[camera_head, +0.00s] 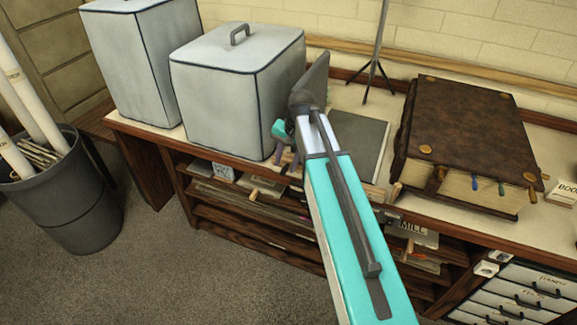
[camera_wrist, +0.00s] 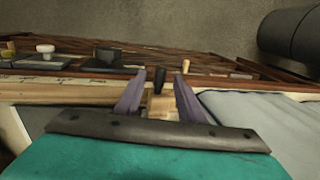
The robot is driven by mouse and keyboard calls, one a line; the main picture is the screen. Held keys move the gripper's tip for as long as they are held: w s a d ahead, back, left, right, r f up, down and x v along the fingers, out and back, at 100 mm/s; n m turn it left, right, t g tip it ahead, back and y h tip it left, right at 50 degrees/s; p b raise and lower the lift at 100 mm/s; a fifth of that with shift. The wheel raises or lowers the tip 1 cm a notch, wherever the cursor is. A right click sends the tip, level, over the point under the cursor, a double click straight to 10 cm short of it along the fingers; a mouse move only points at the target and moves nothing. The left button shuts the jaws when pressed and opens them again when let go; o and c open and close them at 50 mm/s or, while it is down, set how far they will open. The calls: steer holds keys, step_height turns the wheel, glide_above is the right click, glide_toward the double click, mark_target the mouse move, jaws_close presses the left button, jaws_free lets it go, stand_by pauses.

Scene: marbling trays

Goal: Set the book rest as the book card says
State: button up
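A thick brown book (camera_head: 470,125) with brass corner studs and coloured tabs lies on the bench top at the right. A white card (camera_head: 563,193) reading "BOO…" stands right of it, cut off by the frame edge. I cannot pick out the book rest for certain. My gripper (camera_head: 284,160) is at the bench's front edge, before the grey box and left of the book. In the wrist view its purple fingers (camera_wrist: 158,98) are apart. A small wooden block (camera_wrist: 159,106) with a dark peg shows between them, and I cannot tell whether they touch it.
Two grey boxes, a lidded one (camera_head: 238,85) and a taller one (camera_head: 142,60), stand on the bench at the left. A dark flat panel (camera_head: 358,140) and a thin black stand (camera_head: 376,65) are behind my arm. Labelled drawers (camera_head: 520,290) are at lower right; a bin (camera_head: 70,200) stands left.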

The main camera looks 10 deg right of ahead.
steer(key=shift+w+a+f, duration=0.1)
steer(key=shift+f, duration=0.6)
steer(key=shift+w+a+f, duration=0.1)
steer(key=shift+f, duration=0.55)
